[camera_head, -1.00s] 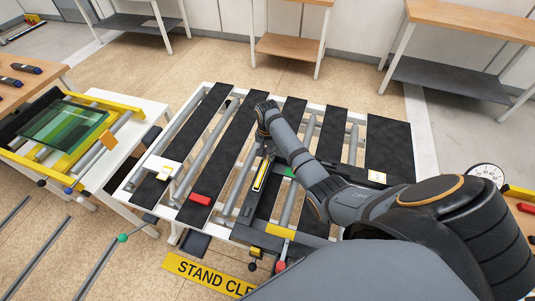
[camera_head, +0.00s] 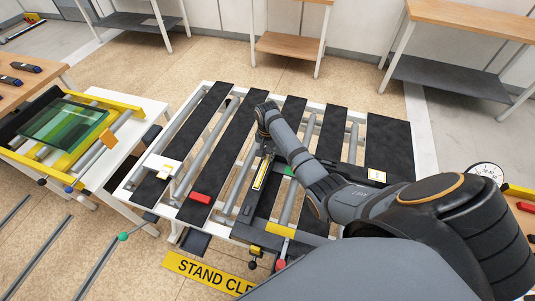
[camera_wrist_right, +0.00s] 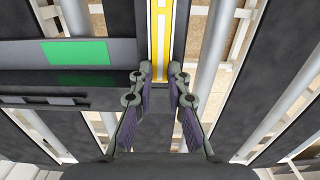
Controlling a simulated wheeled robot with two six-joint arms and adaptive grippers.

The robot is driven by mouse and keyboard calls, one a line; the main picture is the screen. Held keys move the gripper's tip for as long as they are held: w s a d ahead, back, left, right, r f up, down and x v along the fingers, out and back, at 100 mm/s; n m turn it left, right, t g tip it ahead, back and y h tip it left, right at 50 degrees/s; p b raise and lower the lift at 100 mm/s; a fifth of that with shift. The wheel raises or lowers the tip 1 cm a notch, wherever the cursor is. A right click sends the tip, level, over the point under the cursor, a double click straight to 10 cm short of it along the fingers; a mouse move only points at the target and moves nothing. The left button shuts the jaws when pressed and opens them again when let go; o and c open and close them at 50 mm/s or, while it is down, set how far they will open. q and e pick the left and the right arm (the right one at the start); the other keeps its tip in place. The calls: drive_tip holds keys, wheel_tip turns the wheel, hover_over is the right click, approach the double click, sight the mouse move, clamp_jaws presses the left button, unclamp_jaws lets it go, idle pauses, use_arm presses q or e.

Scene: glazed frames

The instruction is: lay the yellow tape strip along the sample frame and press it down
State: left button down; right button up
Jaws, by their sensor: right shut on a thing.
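The yellow tape strip (camera_head: 260,175) with pale edges lies lengthwise along a dark bar, seemingly part of the sample frame (camera_head: 254,208), on the roller table. It also shows in the right wrist view (camera_wrist_right: 161,40), running straight away from my fingers. My right gripper (camera_head: 267,147) is over the strip's far end in the head view. In the wrist view my right gripper (camera_wrist_right: 160,76) has its two fingers closed about the strip's near end. The fingers hide that end, so I cannot tell whether it touches the bar. My left gripper is out of view.
The roller table (camera_head: 128,190) has dark slats with gaps. A red block (camera_head: 201,198) and a white pad (camera_head: 161,164) lie on it. A green patch (camera_wrist_right: 75,52) is beside the strip. A glazed yellow frame (camera_head: 65,124) stands at left. A dial (camera_head: 486,171) is at right.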

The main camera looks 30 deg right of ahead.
drive_tip(key=o, duration=0.8)
wheel_tip(320, 180, up, 12)
drive_tip(key=shift+f, duration=0.1)
